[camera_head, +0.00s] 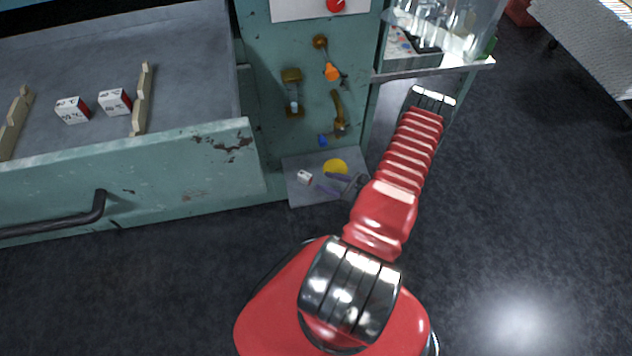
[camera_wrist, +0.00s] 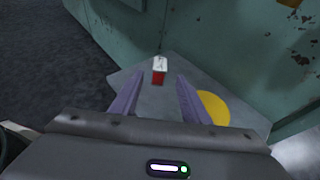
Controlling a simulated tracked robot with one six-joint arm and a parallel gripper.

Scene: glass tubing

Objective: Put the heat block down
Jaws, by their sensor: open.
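A small white and red heat block (camera_head: 305,177) sits on a grey plate (camera_head: 296,195) low beside the green cabinet. In the wrist view the heat block (camera_wrist: 160,68) stands on the plate (camera_wrist: 156,101), beyond my fingertips and about midway between them. My gripper (camera_head: 327,183) reaches in from the right with its purple fingers apart. Two similar white and red blocks (camera_head: 73,110) (camera_head: 115,102) lie in the open drawer.
A yellow disc (camera_head: 335,168) lies on the plate, right of the block. The green cabinet front (camera_head: 290,140) rises behind, with valves and knobs. The open drawer (camera_head: 150,165) with a black handle juts out at left. A glass case (camera_head: 445,25) stands at upper right. Dark floor is clear in front.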

